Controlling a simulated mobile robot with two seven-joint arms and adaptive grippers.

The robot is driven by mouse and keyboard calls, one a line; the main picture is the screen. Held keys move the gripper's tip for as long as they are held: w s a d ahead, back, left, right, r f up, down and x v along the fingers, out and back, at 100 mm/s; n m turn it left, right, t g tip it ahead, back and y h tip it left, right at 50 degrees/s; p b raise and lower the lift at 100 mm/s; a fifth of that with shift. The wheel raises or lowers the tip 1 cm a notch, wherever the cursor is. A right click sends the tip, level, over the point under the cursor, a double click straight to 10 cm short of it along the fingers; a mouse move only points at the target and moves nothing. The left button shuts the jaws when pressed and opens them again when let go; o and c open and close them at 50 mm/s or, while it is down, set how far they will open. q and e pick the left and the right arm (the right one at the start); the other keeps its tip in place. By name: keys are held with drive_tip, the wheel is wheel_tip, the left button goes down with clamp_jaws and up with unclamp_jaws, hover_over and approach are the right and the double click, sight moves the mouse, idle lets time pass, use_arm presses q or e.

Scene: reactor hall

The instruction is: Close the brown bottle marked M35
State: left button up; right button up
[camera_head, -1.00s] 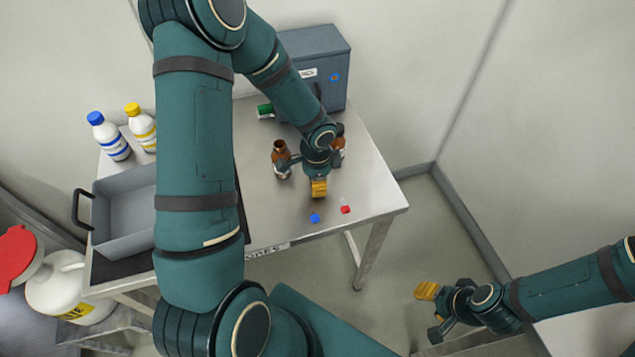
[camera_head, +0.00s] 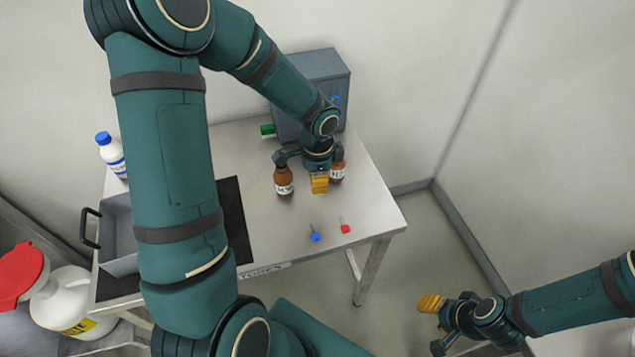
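Two brown bottles with white labels stand upright on the steel table: the left bottle (camera_head: 284,182) and the right bottle (camera_head: 337,172). The label lettering is too small to read surely, so I cannot tell which is M35. My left gripper (camera_head: 319,184) points down between them, its yellow fingertips low in front; its dark parts cover the bottle tops. I cannot tell whether it is open, and I see nothing held. A blue cap (camera_head: 315,237) and a red cap (camera_head: 345,228) lie near the front edge. My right gripper (camera_head: 431,303) hangs off the table at lower right.
A grey-blue cabinet (camera_head: 322,72) stands at the back with a green object (camera_head: 268,131) beside it. A white bottle with blue cap (camera_head: 112,153) and a grey tray (camera_head: 118,232) are at left. A white jug (camera_head: 75,302) stands lower left.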

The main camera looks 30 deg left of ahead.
use_arm(q)
drive_tip(key=d+f+n, duration=0.1)
drive_tip(key=d+n, duration=0.8)
drive_tip(key=n, duration=0.1)
drive_tip(key=shift+s+d+f, duration=0.15)
drive_tip(key=shift+d+f, duration=0.1)
drive_tip(key=shift+d, duration=0.15)
idle(0.4)
drive_tip(key=shift+s, duration=0.15)
